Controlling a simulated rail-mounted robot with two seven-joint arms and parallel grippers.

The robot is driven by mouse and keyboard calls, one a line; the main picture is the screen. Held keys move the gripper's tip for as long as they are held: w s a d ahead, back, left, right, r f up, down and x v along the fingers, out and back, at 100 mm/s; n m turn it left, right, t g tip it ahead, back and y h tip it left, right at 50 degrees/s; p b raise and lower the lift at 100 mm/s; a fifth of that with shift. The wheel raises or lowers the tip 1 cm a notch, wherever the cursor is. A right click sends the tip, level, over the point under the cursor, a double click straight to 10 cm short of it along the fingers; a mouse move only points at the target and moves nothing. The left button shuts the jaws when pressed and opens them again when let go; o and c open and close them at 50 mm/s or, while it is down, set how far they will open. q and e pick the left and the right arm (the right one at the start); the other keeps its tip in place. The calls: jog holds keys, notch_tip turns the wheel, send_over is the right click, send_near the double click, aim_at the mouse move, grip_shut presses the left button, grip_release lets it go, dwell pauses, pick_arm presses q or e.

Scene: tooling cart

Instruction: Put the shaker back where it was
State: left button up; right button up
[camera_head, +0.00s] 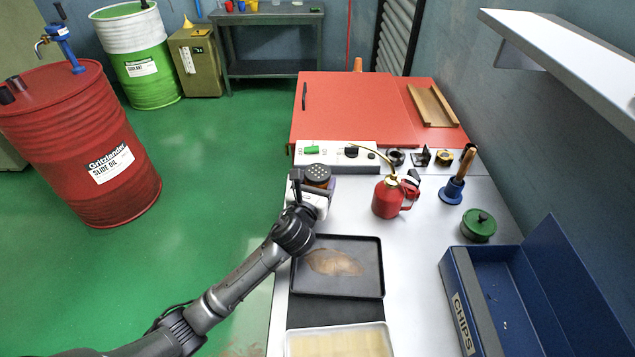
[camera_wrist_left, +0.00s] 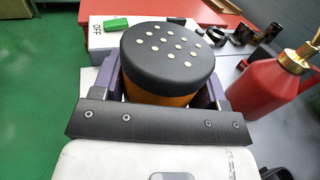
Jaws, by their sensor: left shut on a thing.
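The shaker (camera_head: 317,174) has a dark perforated cap and an amber-brown body. It is upright in my left gripper (camera_head: 312,182), near the left edge of the cart top. In the left wrist view the shaker (camera_wrist_left: 172,55) sits between the two purple-grey fingers of my left gripper (camera_wrist_left: 170,92), which is shut on it. Its base is hidden, so I cannot tell whether it touches the surface. My right gripper is not in view.
Behind the shaker is a white control box (camera_head: 337,156). A red oil can (camera_head: 387,199) stands to its right. A dark tray (camera_head: 337,291) with a brown stain lies in front. A blue chips bin (camera_head: 459,306) and green lidded pot (camera_head: 478,226) stand at the right.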

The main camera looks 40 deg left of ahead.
pick_arm(q)
jog(key=o, duration=0.6)
jog(key=shift+f, duration=0.15)
jog(key=o, duration=0.5)
jog(key=shift+r, duration=0.2)
jog(key=p+v, duration=0.2)
jog(key=v, duration=0.8)
jog(key=shift+s+d, duration=0.15)
jog(key=shift+s, duration=0.15)
jog(key=shift+s+d, duration=0.25)
jog(key=shift+s, duration=0.4)
